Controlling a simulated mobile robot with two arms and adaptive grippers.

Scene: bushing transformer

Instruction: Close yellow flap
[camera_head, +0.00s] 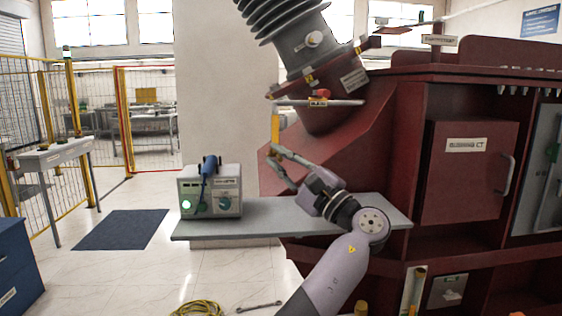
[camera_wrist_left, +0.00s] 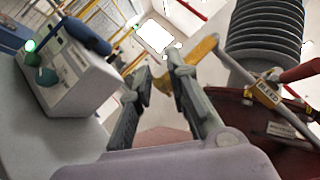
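The yellow flap (camera_head: 275,129) hangs roughly upright below a grey bar at the base of the ribbed bushing, left of the red housing. In the left wrist view the flap (camera_wrist_left: 200,50) is a yellow strip running up and right beside the right-hand finger. My left gripper (camera_head: 271,157) is just below the flap's lower end. The right-hand fingertip is close to or touching the flap; I cannot tell which. My right gripper is not in view.
A grey shelf (camera_head: 270,217) runs below my left arm, carrying a test box (camera_head: 211,192) with a green light. The grey bushing (camera_head: 290,35) rises above the flap. The red housing (camera_head: 340,150) is close on the right. A yellow cable (camera_head: 198,308) and wrench lie on the floor.

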